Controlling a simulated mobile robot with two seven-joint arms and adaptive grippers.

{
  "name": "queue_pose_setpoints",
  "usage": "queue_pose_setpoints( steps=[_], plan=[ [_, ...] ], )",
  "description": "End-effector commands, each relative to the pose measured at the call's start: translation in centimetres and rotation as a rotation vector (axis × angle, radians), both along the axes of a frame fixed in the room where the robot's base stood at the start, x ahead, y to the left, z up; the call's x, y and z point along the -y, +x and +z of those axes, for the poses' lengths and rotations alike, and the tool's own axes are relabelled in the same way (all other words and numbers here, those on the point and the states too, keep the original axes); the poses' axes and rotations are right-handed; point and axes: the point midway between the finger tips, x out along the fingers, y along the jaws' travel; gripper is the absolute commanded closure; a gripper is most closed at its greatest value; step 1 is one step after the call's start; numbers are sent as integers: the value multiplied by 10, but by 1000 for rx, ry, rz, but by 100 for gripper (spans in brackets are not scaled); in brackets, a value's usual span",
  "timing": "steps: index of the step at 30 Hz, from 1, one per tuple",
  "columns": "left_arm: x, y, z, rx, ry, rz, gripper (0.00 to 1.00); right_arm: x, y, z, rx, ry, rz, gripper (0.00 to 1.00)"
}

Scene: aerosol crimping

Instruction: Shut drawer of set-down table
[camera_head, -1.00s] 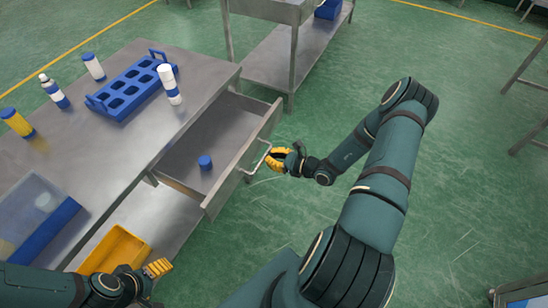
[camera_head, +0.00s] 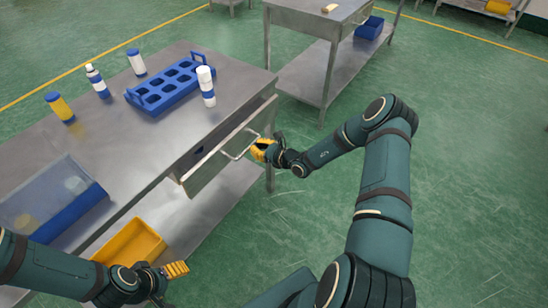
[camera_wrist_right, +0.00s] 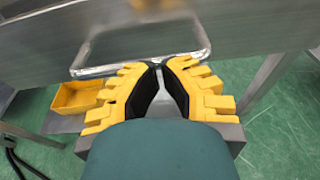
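The set-down table (camera_head: 130,147) is a grey metal table at the left of the head view. My right gripper (camera_head: 262,150) is at the handle. In the right wrist view its yellow fingertips (camera_wrist_right: 161,65) meet at the handle's bar; no bar shows between the pads. My left gripper (camera_head: 177,270) is beside the table, its finger gap unclear.
On the tabletop are a blue rack (camera_head: 165,88), a white can with a blue band (camera_head: 206,86), several bottles and a clear-and-blue box (camera_head: 65,205). A yellow bin (camera_head: 130,248) is on the lower shelf. Another metal table (camera_head: 310,18) stands behind. Floor at right is clear.

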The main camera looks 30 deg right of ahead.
Motion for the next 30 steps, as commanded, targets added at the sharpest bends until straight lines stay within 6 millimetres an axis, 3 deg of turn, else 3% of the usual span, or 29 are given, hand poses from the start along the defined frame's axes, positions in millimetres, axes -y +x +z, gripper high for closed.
queue_pose_setpoints(
  steps=[6,12,30],
  plan=[
    [0,-3,-9,-6,-2,-4,29,-15,34,-2,1,-1,0,100],
    [1,-4,-12,-9,-2,-7,29,-21,50,-1,0,-1,0,100],
    [1,-4,-12,-9,-2,-7,29,-22,55,3,4,1,0,100]
  ],
)
